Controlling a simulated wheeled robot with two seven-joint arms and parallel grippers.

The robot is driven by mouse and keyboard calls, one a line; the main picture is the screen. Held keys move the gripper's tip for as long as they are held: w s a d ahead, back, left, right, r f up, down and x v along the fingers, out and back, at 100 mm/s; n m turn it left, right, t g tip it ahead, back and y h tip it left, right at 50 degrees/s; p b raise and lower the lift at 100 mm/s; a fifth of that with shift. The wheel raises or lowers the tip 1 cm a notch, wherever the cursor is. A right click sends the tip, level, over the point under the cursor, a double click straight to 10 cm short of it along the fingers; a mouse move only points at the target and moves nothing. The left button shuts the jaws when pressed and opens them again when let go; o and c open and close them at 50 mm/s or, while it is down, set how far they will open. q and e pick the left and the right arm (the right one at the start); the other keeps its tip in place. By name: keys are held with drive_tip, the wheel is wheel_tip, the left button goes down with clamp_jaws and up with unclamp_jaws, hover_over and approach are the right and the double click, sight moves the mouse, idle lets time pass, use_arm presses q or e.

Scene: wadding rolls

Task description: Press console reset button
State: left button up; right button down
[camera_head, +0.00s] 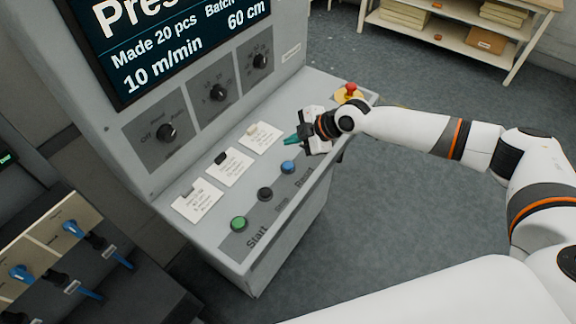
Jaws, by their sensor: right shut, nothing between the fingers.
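The console (311,95) stands in the middle with a sloped control panel. On the panel's front strip are a green button (239,224) by the word "Start", a black button (265,194), and a blue button (288,167) whose label is partly legible and starts with "R". My right gripper (288,141) is shut and empty. Its teal fingertips hover near the white card behind the blue button, apart from the button. A red mushroom button (350,88) on a yellow base sits at the panel's far right end, behind my right gripper. My left gripper is not in view.
Three white cards lie on the panel, among them the left card (197,201). Three black knobs, including the left knob (166,133), are on the upright face under a dark screen (160,45). A shelf (465,40) stands at the back right. The floor to the right is clear.

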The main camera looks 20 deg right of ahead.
drive_tip(key=b, duration=0.4)
hover_over(292, 167)
wheel_tip(292, 167, down, 6)
drive_tip(key=shift+f, duration=0.25)
drive_tip(key=shift+w+f+b, duration=0.1)
drive_tip(key=shift+f+b, duration=0.35)
drive_tip(key=shift+b, duration=0.1)
drive_tip(key=shift+f, duration=0.15)
idle(1.0)
drive_tip(key=shift+f+b, duration=0.3)
drive_tip(key=shift+b, duration=0.2)
drive_tip(key=shift+f+b, duration=0.45)
drive_tip(key=shift+b, duration=0.05)
idle(0.4)
idle(0.3)
drive_tip(key=shift+r+p, duration=0.55)
drive_tip(key=shift+r, duration=0.3)
drive_tip(key=shift+r, duration=0.1)
